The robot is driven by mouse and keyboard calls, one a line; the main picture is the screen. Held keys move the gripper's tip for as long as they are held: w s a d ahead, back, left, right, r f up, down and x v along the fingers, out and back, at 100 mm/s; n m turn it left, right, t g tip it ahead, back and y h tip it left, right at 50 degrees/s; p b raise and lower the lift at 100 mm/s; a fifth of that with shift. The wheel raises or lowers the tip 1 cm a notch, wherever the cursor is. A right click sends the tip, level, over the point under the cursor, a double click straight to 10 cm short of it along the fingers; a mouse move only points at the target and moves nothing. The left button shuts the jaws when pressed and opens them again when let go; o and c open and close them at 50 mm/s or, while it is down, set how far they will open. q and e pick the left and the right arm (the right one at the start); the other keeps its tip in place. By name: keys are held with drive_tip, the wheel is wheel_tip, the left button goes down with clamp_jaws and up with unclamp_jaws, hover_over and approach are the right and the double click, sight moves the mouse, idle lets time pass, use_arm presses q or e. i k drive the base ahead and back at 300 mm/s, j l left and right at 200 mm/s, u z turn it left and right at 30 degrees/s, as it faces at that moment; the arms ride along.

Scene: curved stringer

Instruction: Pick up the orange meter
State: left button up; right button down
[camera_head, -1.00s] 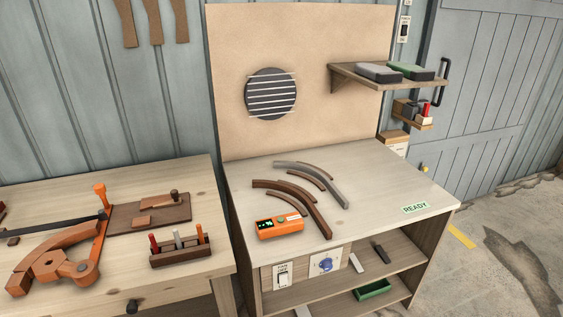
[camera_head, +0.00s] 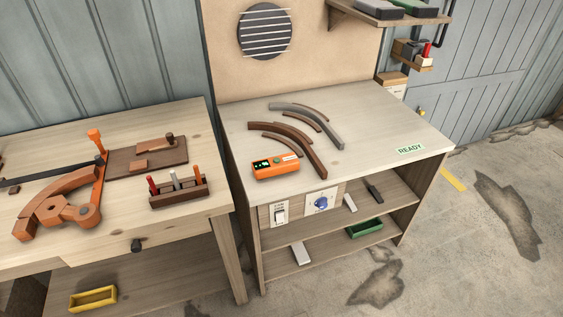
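The orange meter (camera_head: 276,167) is a small box with a dark green-lit display on its top. It lies flat on the pale top of the right-hand cabinet bench (camera_head: 375,137), near the front left edge. Curved brown strips (camera_head: 299,146) lie just behind it and to its right. Neither of my grippers shows in the head view.
A grey curved strip (camera_head: 318,122) lies further back. A green "READY" label (camera_head: 410,149) is at the right of the top. The left workbench (camera_head: 120,222) holds a tool rack (camera_head: 178,190) and an orange clamp (camera_head: 97,180). A switch (camera_head: 280,213) and blue knob (camera_head: 321,203) sit below the meter.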

sight(265, 168)
drive_tip(key=i+l+u, duration=0.2)
drive_tip(key=u, duration=0.25)
drive_tip(key=i+l+u, duration=0.15)
drive_tip(key=l+u, duration=0.3)
drive_tip(key=j, duration=0.1)
